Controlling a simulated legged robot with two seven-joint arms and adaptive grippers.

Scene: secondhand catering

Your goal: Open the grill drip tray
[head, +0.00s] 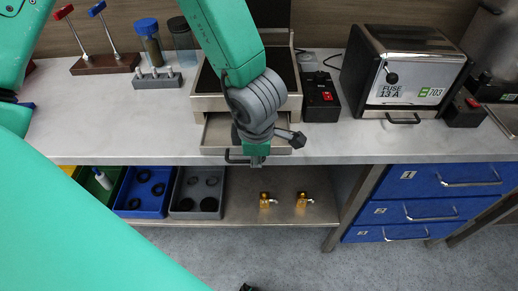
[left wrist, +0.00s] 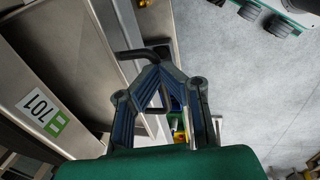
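The grill (head: 287,72) stands on the counter, and its drip tray (head: 217,133) sticks out at the front, with part of its inside showing. The tray has a dark bar handle (head: 234,158) along its front, also in the left wrist view (left wrist: 133,53). My left gripper (head: 257,161) is at the right part of this handle. In the left wrist view its fingertips (left wrist: 160,68) come together at the handle bar and look closed on it. The arm hides the middle of the grill and tray. My right gripper cannot be made out.
A black switch box (head: 320,97) stands right of the grill, then a toaster-like appliance (head: 405,75). Blue drawers (head: 437,183) are below right. A lower shelf (head: 240,193) holds a blue bin (head: 147,190), a grey bin (head: 198,192) and two yellow fittings (head: 301,200).

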